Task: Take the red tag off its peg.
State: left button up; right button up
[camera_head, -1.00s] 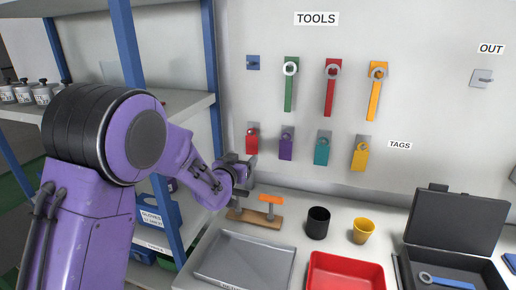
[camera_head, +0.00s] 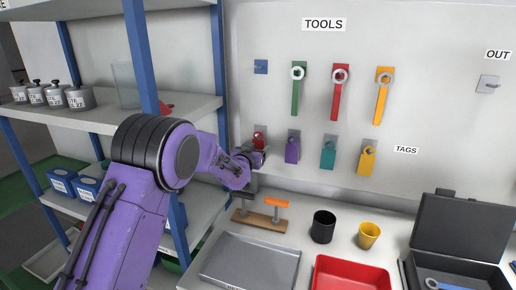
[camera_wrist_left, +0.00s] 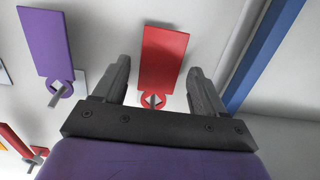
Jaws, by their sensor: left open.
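The red tag (camera_wrist_left: 165,58) hangs on its peg (camera_wrist_left: 152,102) on the wall board, its ring around the peg. In the left wrist view it shows between the fingers of my open left gripper (camera_wrist_left: 158,72), with space on both sides; whether the fingers reach its depth is unclear. In the head view my left gripper (camera_head: 257,156) is in front of the red tag (camera_head: 259,136) and hides most of it. My right gripper is not in view.
A purple tag (camera_head: 292,150) hangs close beside the red tag; teal (camera_head: 327,154) and yellow (camera_head: 367,160) tags hang further right. A blue shelf post (camera_wrist_left: 268,50) stands near the gripper. Below are an orange-handled tool (camera_head: 276,203) and a grey tray (camera_head: 250,262).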

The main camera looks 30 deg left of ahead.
pick_arm(q)
jog(key=c, duration=0.9)
jog(key=shift+o, duration=0.2)
jog(key=shift+r+p, duration=0.35)
jog(key=shift+v, duration=1.75)
send_near(258, 145)
jog(key=v, duration=0.2)
jog(key=shift+s+d+f+p, duration=0.1)
jog(key=shift+s+f+p, duration=0.2)
jog(key=shift+s+p, duration=0.05)
